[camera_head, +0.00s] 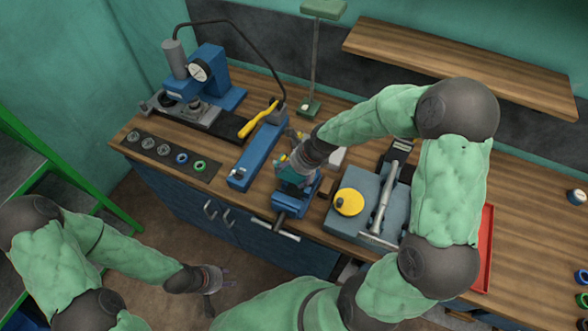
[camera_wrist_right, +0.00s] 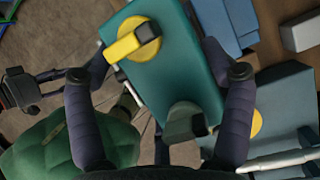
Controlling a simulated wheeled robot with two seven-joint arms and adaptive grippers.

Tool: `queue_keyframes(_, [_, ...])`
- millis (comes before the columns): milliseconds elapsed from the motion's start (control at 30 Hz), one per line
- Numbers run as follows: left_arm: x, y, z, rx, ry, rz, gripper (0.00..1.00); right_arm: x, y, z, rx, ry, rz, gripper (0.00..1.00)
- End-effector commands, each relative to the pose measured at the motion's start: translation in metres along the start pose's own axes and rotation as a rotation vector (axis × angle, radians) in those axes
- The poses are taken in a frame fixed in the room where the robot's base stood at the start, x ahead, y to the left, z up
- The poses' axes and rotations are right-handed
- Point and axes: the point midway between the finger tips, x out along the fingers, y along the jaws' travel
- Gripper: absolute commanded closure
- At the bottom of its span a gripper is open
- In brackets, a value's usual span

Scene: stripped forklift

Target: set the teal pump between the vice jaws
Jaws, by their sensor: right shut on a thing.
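The teal pump (camera_wrist_right: 165,75) is a teal block with a yellow and black knob on one face and a grey fitting at one end. My right gripper (camera_wrist_right: 160,75) is shut on it, one finger along each side. In the head view the pump (camera_head: 289,177) is small and partly covered by my right gripper (camera_head: 296,163), just above or at the blue vice (camera_head: 297,199). The arm hides much of the vice jaws, so I cannot tell whether the pump is between them. My left gripper (camera_head: 214,279) hangs in front of the bench, empty, its fingers too small to read.
A blue long block (camera_head: 256,155) with a yellow-handled tool (camera_head: 258,119) is left of the vice. To its right is a grey-blue unit (camera_head: 343,222) with a yellow cap (camera_head: 349,202). A red tray (camera_head: 485,250) lies further right.

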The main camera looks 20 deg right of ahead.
Motion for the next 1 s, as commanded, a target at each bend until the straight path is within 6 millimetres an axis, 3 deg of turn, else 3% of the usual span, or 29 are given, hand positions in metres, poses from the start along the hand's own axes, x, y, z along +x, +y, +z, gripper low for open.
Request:
queue_keyframes(600, [0.045, -0.016, -0.002, 0.000, 0.000, 0.000, 0.60, 0.041, -0.002, -0.016, 0.000, -0.003, -0.004, 0.77])
queue_keyframes(1000, [0.053, -0.019, -0.002, 0.000, 0.000, 0.000, 0.60, 0.049, -0.002, -0.019, 0.000, -0.003, -0.004, 0.77])
